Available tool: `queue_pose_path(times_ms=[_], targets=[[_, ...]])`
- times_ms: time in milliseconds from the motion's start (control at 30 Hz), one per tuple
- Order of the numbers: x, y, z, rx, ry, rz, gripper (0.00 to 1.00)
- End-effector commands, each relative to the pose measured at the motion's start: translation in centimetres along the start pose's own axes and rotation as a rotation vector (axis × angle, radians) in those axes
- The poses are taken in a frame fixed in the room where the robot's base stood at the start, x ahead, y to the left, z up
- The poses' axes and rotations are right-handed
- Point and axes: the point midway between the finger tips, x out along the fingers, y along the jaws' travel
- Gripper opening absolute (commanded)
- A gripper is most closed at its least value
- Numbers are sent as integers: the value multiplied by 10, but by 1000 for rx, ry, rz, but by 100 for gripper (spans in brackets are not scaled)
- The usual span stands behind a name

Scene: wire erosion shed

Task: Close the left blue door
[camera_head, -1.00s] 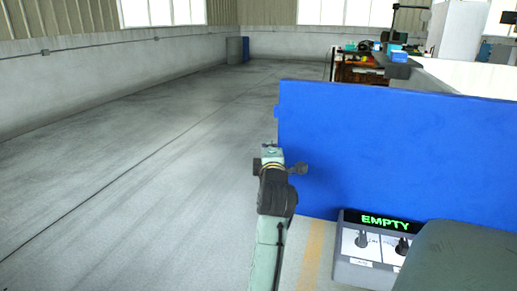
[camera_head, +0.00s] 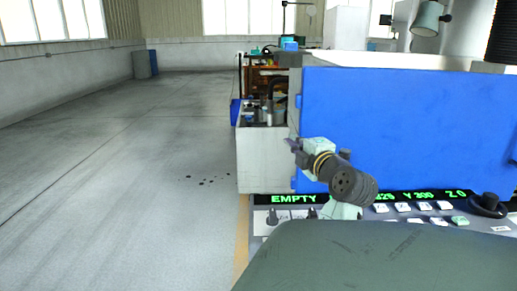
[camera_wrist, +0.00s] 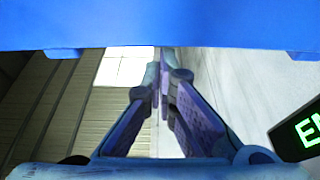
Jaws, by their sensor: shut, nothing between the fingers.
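The blue door (camera_head: 410,125) is a wide flat panel filling the right half of the head view, its left edge upright beside a grey-white machine body. It is the only blue door I see. My gripper (camera_head: 291,144) is in front of its lower left edge, pointing left. In the wrist view a blue panel, apparently the door (camera_wrist: 160,25), spans the top, and the fingertips (camera_wrist: 163,60) lie close below its edge. The fingers are together and empty. I cannot tell whether they touch the door.
A control panel with a green "EMPTY" display (camera_head: 293,199), knobs and buttons runs below the door. A cluttered workbench (camera_head: 265,95) stands behind the door's left edge. The grey floor (camera_head: 130,170) on the left is open. A lamp (camera_head: 428,18) hangs at upper right.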

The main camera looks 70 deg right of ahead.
Motion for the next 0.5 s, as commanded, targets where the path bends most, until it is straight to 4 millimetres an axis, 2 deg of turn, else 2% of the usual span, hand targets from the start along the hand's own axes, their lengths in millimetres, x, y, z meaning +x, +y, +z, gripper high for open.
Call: queue_pose_path(times_ms=[33, 200, 300, 500], targets=[[-5, -2, 14, -1, -2, 0, 0], [-14, -1, 42, 0, 3, -1, 0], [-18, -1, 53, -1, 3, -1, 0], [-21, 0, 63, -1, 5, -1, 0]])
